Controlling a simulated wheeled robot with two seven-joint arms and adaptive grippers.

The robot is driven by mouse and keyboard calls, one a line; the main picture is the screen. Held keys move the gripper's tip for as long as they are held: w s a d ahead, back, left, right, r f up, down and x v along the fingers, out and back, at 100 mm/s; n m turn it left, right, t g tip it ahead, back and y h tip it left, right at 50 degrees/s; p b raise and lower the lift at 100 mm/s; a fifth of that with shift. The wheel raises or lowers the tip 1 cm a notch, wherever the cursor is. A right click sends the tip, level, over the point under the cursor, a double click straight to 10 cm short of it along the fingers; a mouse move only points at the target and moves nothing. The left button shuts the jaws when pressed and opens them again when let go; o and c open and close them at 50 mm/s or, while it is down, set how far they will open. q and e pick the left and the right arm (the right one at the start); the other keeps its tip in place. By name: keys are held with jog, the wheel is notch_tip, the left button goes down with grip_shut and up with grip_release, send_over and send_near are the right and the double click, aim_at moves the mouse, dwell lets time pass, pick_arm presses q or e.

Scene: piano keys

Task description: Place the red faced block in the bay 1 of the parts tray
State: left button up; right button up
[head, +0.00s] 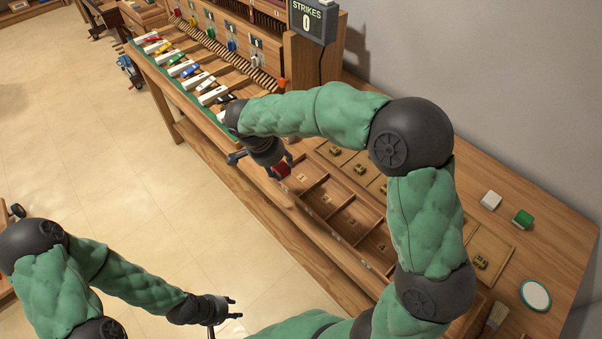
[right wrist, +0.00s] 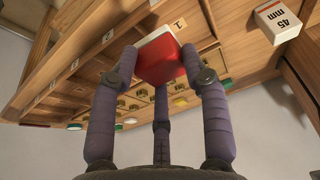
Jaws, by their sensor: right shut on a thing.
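The block with a red face (right wrist: 164,60) and white sides is held between the fingers of my right gripper (right wrist: 158,70). In the head view the red block (head: 283,169) is at the left end of the parts tray (head: 335,233), at the leftmost compartment. The right wrist view shows the tray label 1 (right wrist: 180,23) just beside the block. I cannot tell whether the block touches the tray floor. My right gripper (head: 272,162) is partly hidden by its own wrist. My left gripper (head: 232,308) is open and empty, over the floor at the lower middle.
Several open compartments run along the tray to the right of the block. A white block (head: 490,200), a green-topped block (head: 523,218), a round white disc (head: 536,295) and a brush (head: 496,316) lie on the bench. Piano keys (head: 190,70) and a strikes display (head: 308,20) stand further back.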

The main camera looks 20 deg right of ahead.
jog(key=w+d+f+b, duration=0.1)
jog(key=d+f, duration=0.1)
jog(key=w+d+f, duration=0.1)
jog(key=d+f, duration=0.1)
jog(key=d, duration=0.1)
jog(key=w+d+f+b, duration=0.1)
jog(key=w+d+f, duration=0.1)
jog(key=f, duration=0.1)
jog(key=shift+d+b, duration=0.25)
jog(key=shift+b, duration=0.1)
jog(key=shift+d+f, duration=0.2)
jog(key=shift+f, duration=0.15)
jog(key=shift+w+d+f+b, duration=0.1)
jog(key=shift+f+b, duration=0.8)
jog(key=shift+f, duration=0.65)
jog(key=shift+f, duration=0.1)
jog(key=o, duration=1)
jog(key=shift+c, duration=0.2)
jog(key=shift+r, duration=0.3)
jog(key=p+v, duration=0.3)
jog(key=v, duration=0.8)
jog(key=shift+a+r+p, duration=0.2)
jog(key=shift+r+p, duration=0.05)
jog(key=shift+p, duration=0.1)
